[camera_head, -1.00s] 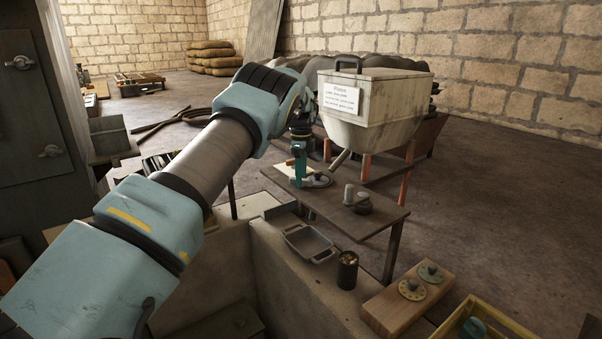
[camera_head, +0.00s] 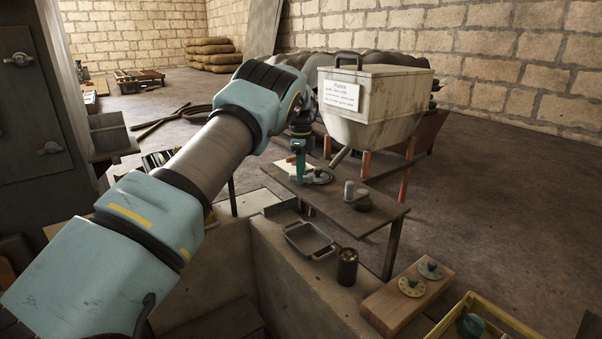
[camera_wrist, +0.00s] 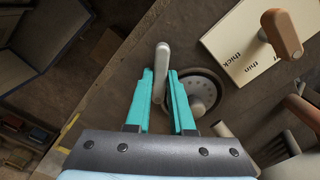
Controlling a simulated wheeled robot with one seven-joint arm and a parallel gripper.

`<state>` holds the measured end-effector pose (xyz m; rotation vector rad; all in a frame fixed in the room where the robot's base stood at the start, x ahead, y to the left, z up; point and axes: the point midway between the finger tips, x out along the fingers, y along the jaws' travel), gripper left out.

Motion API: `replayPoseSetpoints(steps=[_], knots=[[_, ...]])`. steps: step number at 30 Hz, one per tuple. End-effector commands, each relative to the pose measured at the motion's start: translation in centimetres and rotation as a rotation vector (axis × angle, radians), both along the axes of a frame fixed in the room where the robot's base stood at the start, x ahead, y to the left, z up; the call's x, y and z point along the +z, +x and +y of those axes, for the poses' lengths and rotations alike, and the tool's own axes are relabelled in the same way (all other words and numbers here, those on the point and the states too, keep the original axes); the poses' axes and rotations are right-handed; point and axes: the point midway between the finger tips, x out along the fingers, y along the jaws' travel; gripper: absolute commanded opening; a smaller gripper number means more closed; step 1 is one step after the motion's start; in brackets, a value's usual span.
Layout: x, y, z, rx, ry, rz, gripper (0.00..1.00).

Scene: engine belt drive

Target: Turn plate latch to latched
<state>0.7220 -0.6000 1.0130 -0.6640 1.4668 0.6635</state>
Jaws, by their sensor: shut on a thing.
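The plate latch (camera_wrist: 161,68) shows in the wrist view as a pale grey rounded lever beside a round dark metal plate (camera_wrist: 204,86). My gripper (camera_wrist: 160,82) has its two teal fingers on either side of the lever and is shut on it. The lever's lower part is partly hidden between the fingers. In the head view my gripper (camera_head: 300,178) points down at the wooden table, next to the round plate (camera_head: 320,177). The latch itself is hidden behind the fingers there.
A card marked thick and thin (camera_wrist: 236,42) lies close to the plate, with a brown handle (camera_wrist: 283,32) over it. A pale hopper (camera_head: 372,105) stands behind the table (camera_head: 345,217). A grey cylinder (camera_head: 349,190) and a dark round piece (camera_head: 363,204) stand nearer the front.

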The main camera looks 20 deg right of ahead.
Motion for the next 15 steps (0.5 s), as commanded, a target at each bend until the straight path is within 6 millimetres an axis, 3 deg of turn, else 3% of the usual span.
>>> replayPoseSetpoints(steps=[15], knots=[[0.03,0.03,0.03,0.095,0.0,0.001,0.0]])
